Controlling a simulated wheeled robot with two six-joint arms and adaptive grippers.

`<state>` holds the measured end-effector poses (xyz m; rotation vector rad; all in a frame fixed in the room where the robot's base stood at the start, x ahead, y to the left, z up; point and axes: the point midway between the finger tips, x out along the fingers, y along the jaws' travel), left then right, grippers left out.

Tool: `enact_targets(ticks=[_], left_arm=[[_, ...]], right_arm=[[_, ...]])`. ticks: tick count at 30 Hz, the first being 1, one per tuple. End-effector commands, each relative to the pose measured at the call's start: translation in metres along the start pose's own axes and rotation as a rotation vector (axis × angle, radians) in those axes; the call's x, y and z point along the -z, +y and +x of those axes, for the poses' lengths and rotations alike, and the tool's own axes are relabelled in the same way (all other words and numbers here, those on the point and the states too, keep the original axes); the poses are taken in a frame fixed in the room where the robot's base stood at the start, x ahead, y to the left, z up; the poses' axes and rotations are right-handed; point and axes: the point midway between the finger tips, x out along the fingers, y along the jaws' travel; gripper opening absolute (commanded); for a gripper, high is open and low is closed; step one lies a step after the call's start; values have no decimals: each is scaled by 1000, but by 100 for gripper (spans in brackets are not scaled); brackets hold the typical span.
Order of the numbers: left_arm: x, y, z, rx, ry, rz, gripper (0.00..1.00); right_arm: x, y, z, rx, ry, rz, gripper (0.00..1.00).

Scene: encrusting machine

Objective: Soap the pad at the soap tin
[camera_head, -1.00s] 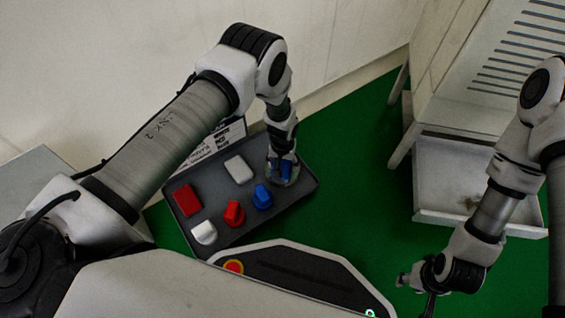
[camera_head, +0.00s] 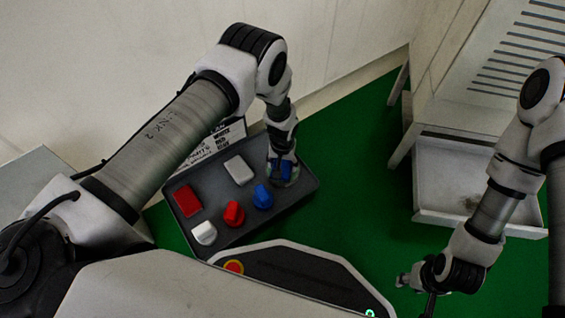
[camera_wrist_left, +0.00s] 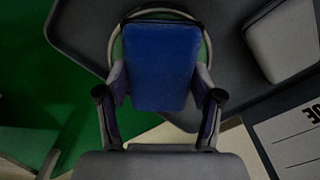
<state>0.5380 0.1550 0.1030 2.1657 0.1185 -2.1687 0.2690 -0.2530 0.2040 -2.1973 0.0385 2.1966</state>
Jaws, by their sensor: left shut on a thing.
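My left gripper (camera_head: 283,158) is shut on a blue pad (camera_head: 286,168) at the right end of the dark tray. In the left wrist view the blue block-shaped pad (camera_wrist_left: 160,65) sits between the fingers (camera_wrist_left: 162,90). A round rim, seemingly the soap tin (camera_wrist_left: 208,45), shows around and behind the pad. The tin (camera_head: 296,179) also shows below the gripper in the head view. The pad is over or within the tin's outline; I cannot tell whether they touch. My right gripper (camera_head: 410,280) is low at the right, away from the tray, its fingers too small to read.
The dark tray (camera_head: 262,222) also holds a red pad (camera_head: 188,200), a white pad (camera_head: 239,170) and white (camera_head: 204,233), red (camera_head: 234,213) and blue (camera_head: 263,196) knobbed pieces. A printed card (camera_head: 222,138) stands behind. A white machine with an open tray (camera_head: 440,160) is at right.

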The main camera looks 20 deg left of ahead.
Motion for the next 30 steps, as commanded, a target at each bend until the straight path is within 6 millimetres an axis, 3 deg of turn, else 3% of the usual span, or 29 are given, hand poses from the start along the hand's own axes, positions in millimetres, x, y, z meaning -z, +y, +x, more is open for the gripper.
enact_targets(ticks=[3,18,30], left_arm=[[1,0,-17,0,1,0,38],[1,0,-65,0,1,1,38],[4,-1,-72,1,3,2,38]], right_arm=[[0,0,-15,0,0,0,40],[0,0,-55,0,0,0,40],[0,0,-56,0,0,0,40]])
